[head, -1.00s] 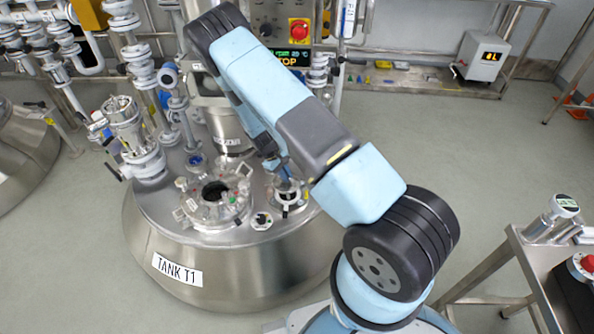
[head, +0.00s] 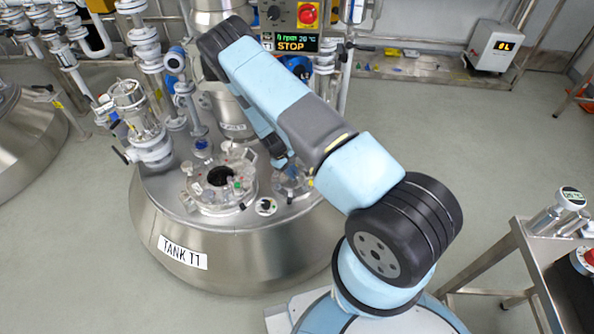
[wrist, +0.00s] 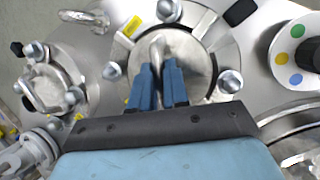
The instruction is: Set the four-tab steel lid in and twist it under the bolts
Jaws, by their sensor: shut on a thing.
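The round steel lid (wrist: 197,42) lies at the port on the tank top in the wrist view, with several bolt heads around it, one at the left (wrist: 112,71) and one at the right (wrist: 230,81). My gripper (wrist: 157,75) is shut on the lid's arched handle (wrist: 157,48). The near part of the lid is hidden by my fingers and wrist. I cannot tell whether its tabs are under the bolts. In the head view my gripper (head: 282,160) points down at the port (head: 293,180), which my arm partly hides.
An open round hatch (head: 219,178) with a clamped rim lies left of the port on the tank (head: 240,262). A smaller bolted flange (wrist: 48,85) and a white disc with coloured dots (wrist: 297,55) flank the lid. Pipes and valves (head: 135,110) stand at the left.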

